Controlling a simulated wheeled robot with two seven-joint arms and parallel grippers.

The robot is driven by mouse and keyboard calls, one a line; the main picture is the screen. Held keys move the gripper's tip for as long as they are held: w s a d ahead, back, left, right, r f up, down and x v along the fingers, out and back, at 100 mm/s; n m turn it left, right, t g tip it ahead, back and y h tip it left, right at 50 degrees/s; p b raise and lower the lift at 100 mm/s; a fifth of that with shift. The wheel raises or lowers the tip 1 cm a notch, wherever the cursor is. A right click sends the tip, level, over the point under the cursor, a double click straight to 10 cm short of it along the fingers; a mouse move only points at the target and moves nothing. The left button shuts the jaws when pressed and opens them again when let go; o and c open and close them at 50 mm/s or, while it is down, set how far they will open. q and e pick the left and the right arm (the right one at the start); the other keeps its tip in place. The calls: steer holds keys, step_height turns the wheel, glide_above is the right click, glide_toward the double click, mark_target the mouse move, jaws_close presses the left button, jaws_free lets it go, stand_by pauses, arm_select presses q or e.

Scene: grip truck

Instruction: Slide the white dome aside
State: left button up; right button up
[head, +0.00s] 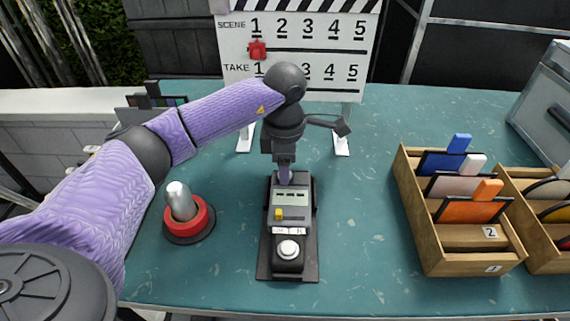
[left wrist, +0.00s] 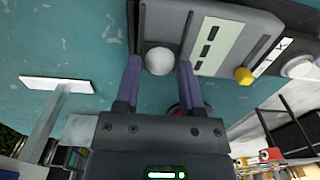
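A dark slider device (head: 264,255) lies on the green table, with a grey panel, a yellow knob (head: 278,214) and a round white button (head: 289,249) at its near end. A white dome (left wrist: 159,61) shows at its other end in the left wrist view; in the head view my gripper hides it. My left gripper (head: 285,176) points down over the device's far end. In the left wrist view its purple fingers (left wrist: 160,75) are apart, one on each side of the dome, with narrow gaps visible. I cannot tell whether either finger touches it. My right gripper is not in view.
A red-ringed post with a grey cap (head: 180,202) stands left of the device, under my left arm. A wooden rack (head: 435,262) with coloured plates stands at right. A scene board (head: 300,50) stands behind. The table between device and rack is clear.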

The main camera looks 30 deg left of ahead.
arm_select(q)
jaws_close()
stand_by(0.8)
